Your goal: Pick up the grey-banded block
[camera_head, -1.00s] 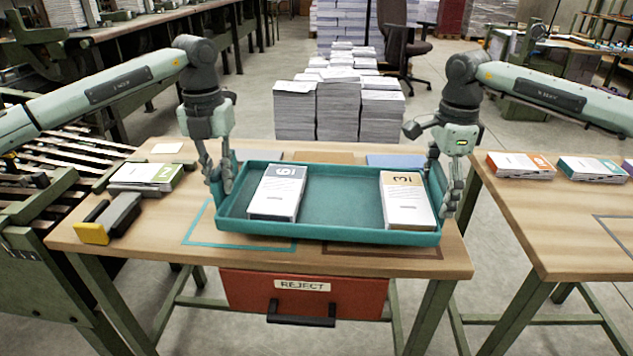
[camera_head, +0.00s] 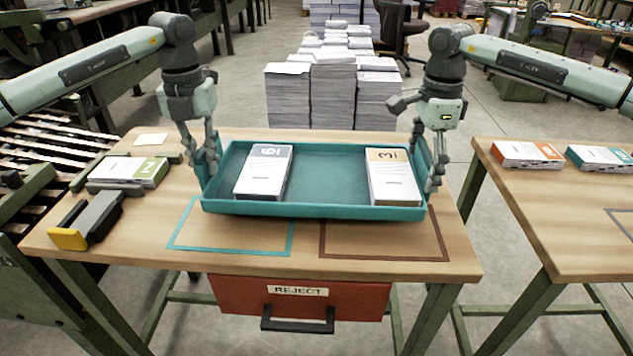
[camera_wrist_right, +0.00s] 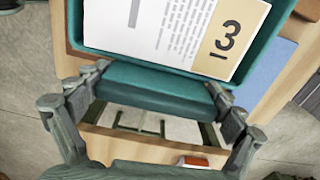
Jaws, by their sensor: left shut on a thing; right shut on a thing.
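The grey-banded block (camera_head: 264,172) is a white stack with a grey band marked 6 or 9 at its far end. It lies in the left part of the teal tray (camera_head: 312,211). A tan-banded block marked 3 (camera_head: 394,179) lies in the tray's right part and shows in the right wrist view (camera_wrist_right: 175,30). My left gripper (camera_head: 209,162) is shut on the tray's left end. My right gripper (camera_head: 431,168) is shut on the tray's right end; its fingers straddle the teal end piece in the wrist view (camera_wrist_right: 155,88). Neither gripper touches a block.
Teal (camera_head: 232,250) and brown (camera_head: 385,255) outlines mark bare tabletop in front of the tray. A green-banded block (camera_head: 130,170) and a yellow-ended tool (camera_head: 88,222) lie at left. A red REJECT drawer (camera_head: 300,297) hangs below. Another table (camera_head: 560,215) stands at right.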

